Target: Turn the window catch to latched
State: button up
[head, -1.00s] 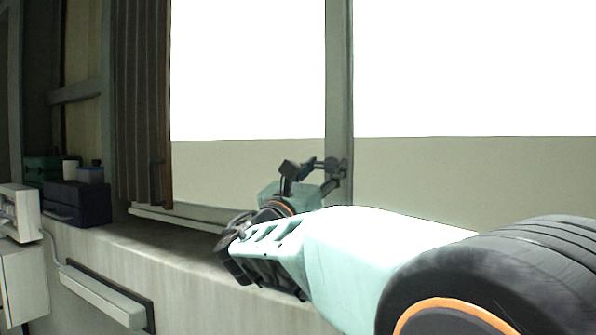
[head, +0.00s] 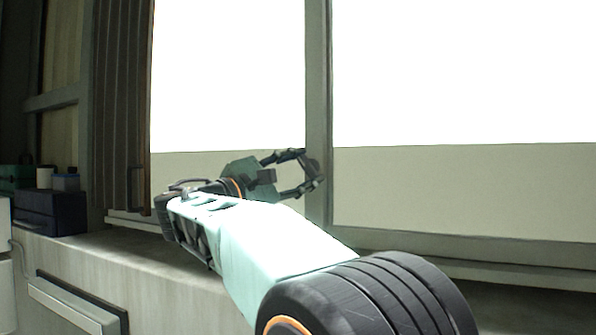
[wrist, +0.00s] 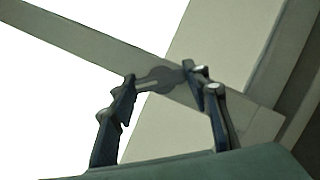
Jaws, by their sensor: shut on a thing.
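The window catch (wrist: 166,75) shows in the wrist view as a small grey round plate with a short bar, on the window's grey upright post (wrist: 85,40). My gripper (wrist: 160,78) is shut on the catch, with one fingertip at each side of it. The fingers stand well apart. In the head view my gripper (head: 305,168) reaches the post (head: 319,100) from the left, and its fingers hide most of the catch there. I cannot tell the catch's exact angle.
Bright window panes (head: 460,70) lie on both sides of the post. A concrete sill (head: 110,255) runs below. A brown slatted shutter (head: 120,110) hangs at the left, with a dark blue box (head: 50,212) near it. A grey wall-mounted unit (head: 70,305) sits below the sill.

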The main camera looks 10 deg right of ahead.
jog(key=m, duration=0.2)
jog(key=m+g+p, duration=0.1)
jog(key=m, duration=0.1)
jog(key=shift+r+g+y, duration=0.2)
jog(key=shift+g+y, duration=0.1)
jog(key=shift+m+g+y+p, duration=0.5)
jog(key=shift+m, duration=1.4)
jog(key=o, duration=1.2)
jog(key=shift+c, duration=0.2)
jog(key=v, duration=1.2)
jog(key=shift+w+a, duration=0.1)
jog(key=shift+w, duration=0.05)
